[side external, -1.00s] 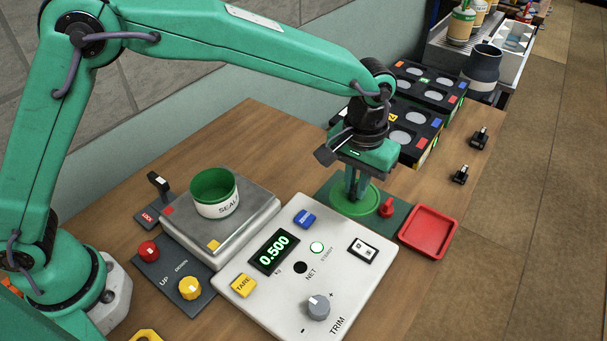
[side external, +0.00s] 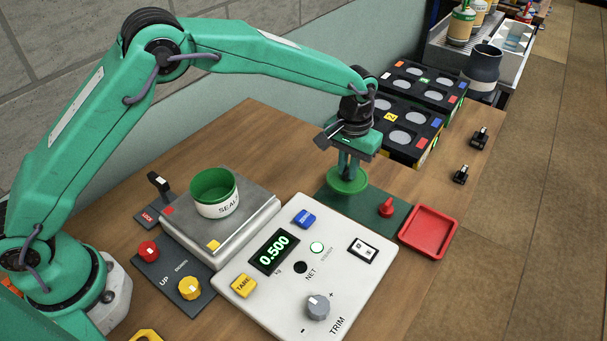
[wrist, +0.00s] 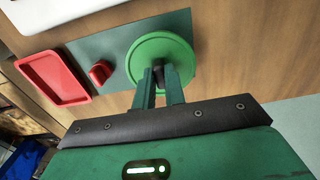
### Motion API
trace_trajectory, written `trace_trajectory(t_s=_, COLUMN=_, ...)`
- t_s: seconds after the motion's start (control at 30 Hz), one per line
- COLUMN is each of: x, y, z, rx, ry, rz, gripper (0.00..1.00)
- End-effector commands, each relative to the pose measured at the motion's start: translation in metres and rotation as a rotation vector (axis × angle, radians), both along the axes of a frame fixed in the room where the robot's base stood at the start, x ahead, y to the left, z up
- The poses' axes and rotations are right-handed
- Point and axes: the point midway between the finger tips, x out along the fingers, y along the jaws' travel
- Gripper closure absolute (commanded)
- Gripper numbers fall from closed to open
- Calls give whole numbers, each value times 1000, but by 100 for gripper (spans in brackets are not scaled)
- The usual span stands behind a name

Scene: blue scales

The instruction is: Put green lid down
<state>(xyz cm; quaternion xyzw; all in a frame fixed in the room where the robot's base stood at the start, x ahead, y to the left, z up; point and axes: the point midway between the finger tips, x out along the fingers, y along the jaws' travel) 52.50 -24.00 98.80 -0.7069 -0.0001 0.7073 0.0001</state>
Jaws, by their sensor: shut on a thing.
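The green lid (side external: 345,187) is a round disc held level or nearly level just above the dark green mat (side external: 365,210). My gripper (side external: 348,173) is shut on the small dark knob at the lid's middle. In the wrist view, the lid (wrist: 150,48) shows beyond my fingertips (wrist: 161,82), with the mat (wrist: 88,42) beneath it. The gap between lid and mat is hard to judge exactly. An open white cup with a green inside (side external: 215,200), lettered on its side, stands upright on the metal scale plate (side external: 255,212), left of my gripper.
A red knob (side external: 387,207) stands on the mat beside the lid. A shallow red tray (side external: 428,230) lies to the right. The white scale panel (side external: 330,265) reads 0.500. Black racks with round pads (side external: 405,137) stand behind. Bare wood (side external: 270,140) lies behind the scale plate.

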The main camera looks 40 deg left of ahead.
Motion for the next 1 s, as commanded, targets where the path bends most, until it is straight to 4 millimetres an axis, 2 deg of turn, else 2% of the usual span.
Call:
trace_trajectory(t_s=0.27, x=1, y=1, z=-5, rx=0, ry=1, rz=0, gripper=100)
trace_trajectory(t_s=0.63, x=0, y=1, z=-39, rx=0, ry=0, rz=0, gripper=100)
trace_trajectory(t_s=1.0, x=1, y=0, z=-42, rx=0, ry=0, rz=0, gripper=100)
